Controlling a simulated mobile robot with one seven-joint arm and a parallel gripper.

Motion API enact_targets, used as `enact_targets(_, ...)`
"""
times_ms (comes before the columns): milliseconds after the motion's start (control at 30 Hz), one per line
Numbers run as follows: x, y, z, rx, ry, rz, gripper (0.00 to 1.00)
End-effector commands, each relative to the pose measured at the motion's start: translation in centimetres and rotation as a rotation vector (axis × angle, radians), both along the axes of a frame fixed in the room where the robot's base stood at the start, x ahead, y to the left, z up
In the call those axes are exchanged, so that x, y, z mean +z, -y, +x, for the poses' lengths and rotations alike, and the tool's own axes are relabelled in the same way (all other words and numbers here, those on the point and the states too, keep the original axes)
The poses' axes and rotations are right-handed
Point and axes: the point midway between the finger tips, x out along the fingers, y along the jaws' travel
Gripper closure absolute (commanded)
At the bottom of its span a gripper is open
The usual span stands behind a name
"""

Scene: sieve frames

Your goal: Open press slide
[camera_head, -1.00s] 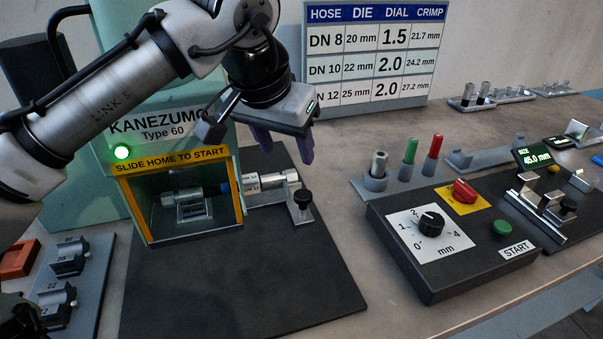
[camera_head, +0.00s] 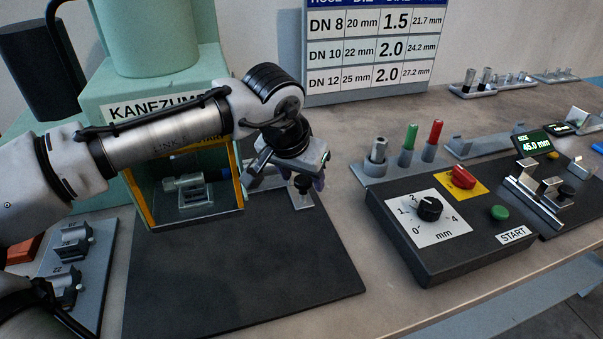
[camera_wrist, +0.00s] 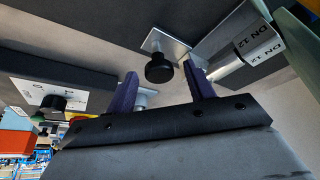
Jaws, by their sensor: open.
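The press (camera_head: 100,100) is a green machine with a yellow-edged front opening. A slide plate (camera_head: 306,199) with a black knob (camera_head: 302,185) juts out at its right side. My gripper (camera_head: 309,178) is low over the slide, its purple fingers partly hidden by the hand. In the wrist view the fingers are spread and empty, with the black knob (camera_wrist: 160,72) showing between their tips. I cannot tell whether they touch it. A metal hose fitting marked DN 12 (camera_wrist: 262,48) lies beside the knob there. A die block (camera_head: 190,188) shows inside the opening.
A control box with a dial (camera_head: 429,208), red knob (camera_head: 463,177) and green start button (camera_head: 499,213) stands to the right. Upright pegs (camera_head: 407,148) stand behind it. The dark mat (camera_head: 240,275) before the press is clear. Dies sit on a tray (camera_head: 93,290) at left.

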Motion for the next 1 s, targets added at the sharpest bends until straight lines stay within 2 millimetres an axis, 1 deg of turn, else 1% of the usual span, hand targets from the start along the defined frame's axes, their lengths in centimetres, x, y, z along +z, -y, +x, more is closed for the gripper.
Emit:
enact_targets(200,-0.02,0.03,0.01,0.000,0.000,0.000,0.47)
enact_targets(233,-0.02,0.03,0.01,0.000,0.000,0.000,0.49)
enact_targets(600,0.01,0.02,0.01,0.000,0.001,0.000,0.98)
enact_targets(633,0.01,0.02,0.01,0.000,0.001,0.000,1.00)
enact_targets(1000,0.02,0.11,-0.05,-0.002,0.001,-0.003,1.00)
